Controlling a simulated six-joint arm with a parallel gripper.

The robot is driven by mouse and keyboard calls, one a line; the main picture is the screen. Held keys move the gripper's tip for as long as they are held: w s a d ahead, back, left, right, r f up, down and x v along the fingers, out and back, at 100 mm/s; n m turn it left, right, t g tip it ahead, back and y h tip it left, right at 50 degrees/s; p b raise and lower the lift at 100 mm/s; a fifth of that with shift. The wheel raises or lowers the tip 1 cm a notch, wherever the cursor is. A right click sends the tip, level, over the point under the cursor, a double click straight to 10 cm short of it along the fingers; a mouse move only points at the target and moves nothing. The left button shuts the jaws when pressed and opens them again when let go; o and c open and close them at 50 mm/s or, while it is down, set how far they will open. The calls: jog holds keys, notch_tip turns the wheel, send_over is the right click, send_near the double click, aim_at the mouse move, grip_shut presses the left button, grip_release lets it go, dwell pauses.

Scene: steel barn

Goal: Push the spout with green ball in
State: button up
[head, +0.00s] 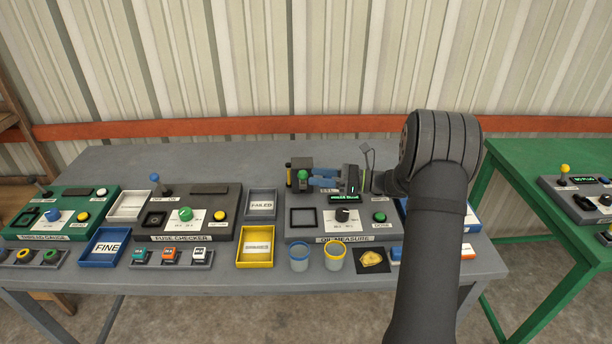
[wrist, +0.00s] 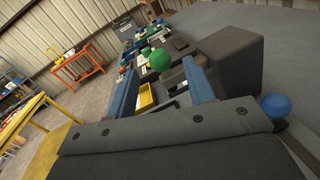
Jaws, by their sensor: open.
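The green ball (head: 303,174) sits on the dark dispenser block at the back left of the oil measure station (head: 300,232). In the wrist view the green ball (wrist: 158,60) appears between and just beyond my fingertips. My gripper (head: 313,179) is open, its blue fingers pointing left at the ball. It also shows in the wrist view (wrist: 158,68), with nothing held between the fingers. Whether a finger touches the ball I cannot tell. The spout under the ball is mostly hidden.
A dark grey block (wrist: 237,58) and a blue ball (wrist: 275,105) are close on the right in the wrist view. A blue cup (head: 299,258) and a yellow cup (head: 335,258) stand at the front. A thin stalk rises behind my wrist. The fuse checker (head: 190,237) is to the left.

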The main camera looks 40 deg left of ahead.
jog(key=v, duration=1.2)
jog(key=shift+d, duration=0.15)
jog(key=shift+w, duration=0.15)
